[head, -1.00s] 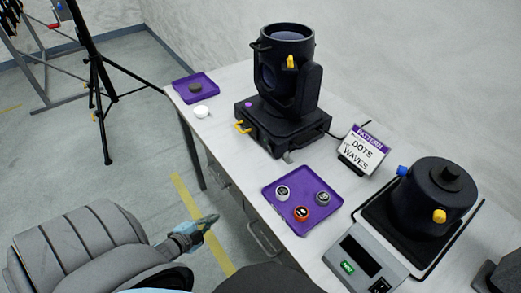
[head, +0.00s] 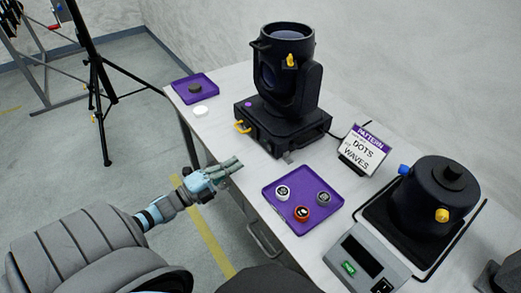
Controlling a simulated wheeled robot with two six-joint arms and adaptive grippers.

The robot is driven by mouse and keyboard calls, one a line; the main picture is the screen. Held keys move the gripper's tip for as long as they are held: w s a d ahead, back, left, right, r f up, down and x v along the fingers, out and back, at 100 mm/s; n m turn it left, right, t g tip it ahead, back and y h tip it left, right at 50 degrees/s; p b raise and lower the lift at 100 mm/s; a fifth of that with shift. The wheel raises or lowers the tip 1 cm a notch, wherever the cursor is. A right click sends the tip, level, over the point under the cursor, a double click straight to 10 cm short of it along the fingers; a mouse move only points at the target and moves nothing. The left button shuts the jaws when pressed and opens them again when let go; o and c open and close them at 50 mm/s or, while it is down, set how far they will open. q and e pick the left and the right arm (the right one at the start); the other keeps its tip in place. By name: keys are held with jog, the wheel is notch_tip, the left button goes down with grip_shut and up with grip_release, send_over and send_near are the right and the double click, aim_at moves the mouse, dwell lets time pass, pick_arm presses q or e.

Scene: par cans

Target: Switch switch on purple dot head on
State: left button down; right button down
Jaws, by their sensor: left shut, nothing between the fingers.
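The black stage head (head: 288,75) with a purple dot (head: 248,103) on its base stands upright on the table. A yellow handle (head: 242,127) is on the left of its base, and a yellow knob (head: 291,61) is on its upper body. A small grey tab (head: 288,157) shows at the base's lower front; I cannot tell whether it is the switch, or its position. My left gripper (head: 235,163) is shut and empty, by the table's front edge, left of and apart from the base. My right gripper is not in view.
A purple tray (head: 271,189) with several round discs lies near the front edge. Another purple tray (head: 183,85) and a white disc (head: 200,110) are at the left.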

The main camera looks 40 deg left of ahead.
aim_at(270, 148)
pick_arm(q)
jog(key=b+x, duration=0.1)
jog(key=x, duration=0.9)
jog(key=shift+f, duration=0.1)
